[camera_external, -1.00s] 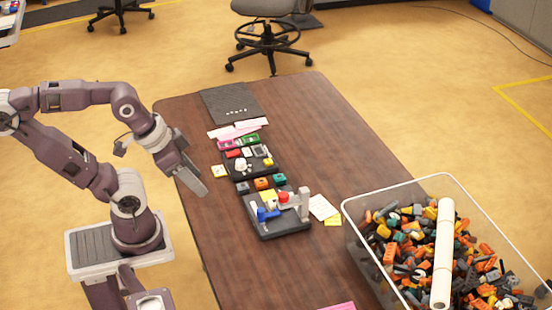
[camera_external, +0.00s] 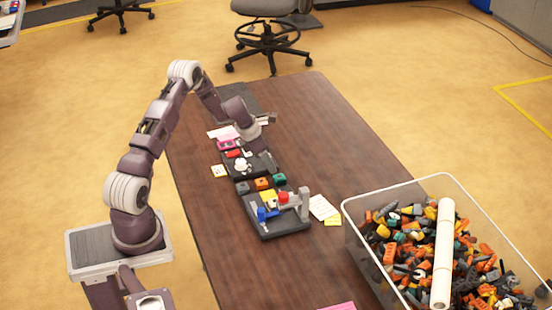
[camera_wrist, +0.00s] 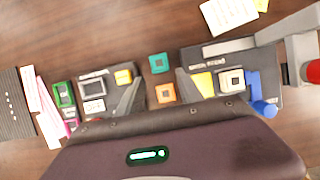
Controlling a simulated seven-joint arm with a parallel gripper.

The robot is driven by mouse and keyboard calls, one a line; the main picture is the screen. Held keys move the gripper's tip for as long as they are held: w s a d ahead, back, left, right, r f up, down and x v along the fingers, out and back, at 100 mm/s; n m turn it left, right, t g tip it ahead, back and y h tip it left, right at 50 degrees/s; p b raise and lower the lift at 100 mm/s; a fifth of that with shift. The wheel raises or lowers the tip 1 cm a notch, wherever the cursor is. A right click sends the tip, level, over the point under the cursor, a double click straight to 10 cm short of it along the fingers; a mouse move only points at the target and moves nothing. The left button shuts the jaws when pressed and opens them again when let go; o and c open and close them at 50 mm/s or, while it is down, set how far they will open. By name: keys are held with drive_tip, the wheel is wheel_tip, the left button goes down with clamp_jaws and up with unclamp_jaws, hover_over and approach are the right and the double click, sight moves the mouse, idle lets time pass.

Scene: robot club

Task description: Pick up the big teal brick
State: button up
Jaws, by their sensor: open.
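The teal brick (camera_external: 279,179) sits on the table in the gap between two dark trays, beside an orange brick (camera_external: 262,183). In the wrist view the teal brick (camera_wrist: 159,63) lies just beyond and between the fingertips, with the orange brick (camera_wrist: 165,93) nearer the palm. My gripper (camera_external: 271,142) is open and empty above the far dark tray, its fingers spread apart. In the wrist view my gripper (camera_wrist: 158,75) shows one finger on each side of these bricks. Its exact height above them is hard to tell.
The near dark tray (camera_external: 285,233) holds a grey upright piece (camera_external: 304,205), a red part and a blue piece (camera_external: 267,213). The far dark tray (camera_wrist: 110,72) holds small parts. A clear bin (camera_external: 347,225) of mixed bricks stands at right.

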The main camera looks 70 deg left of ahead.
sight(277, 177)
drive_tip(key=x, duration=0.7)
drive_tip(key=shift+w+f, duration=0.1)
clamp_jaws()
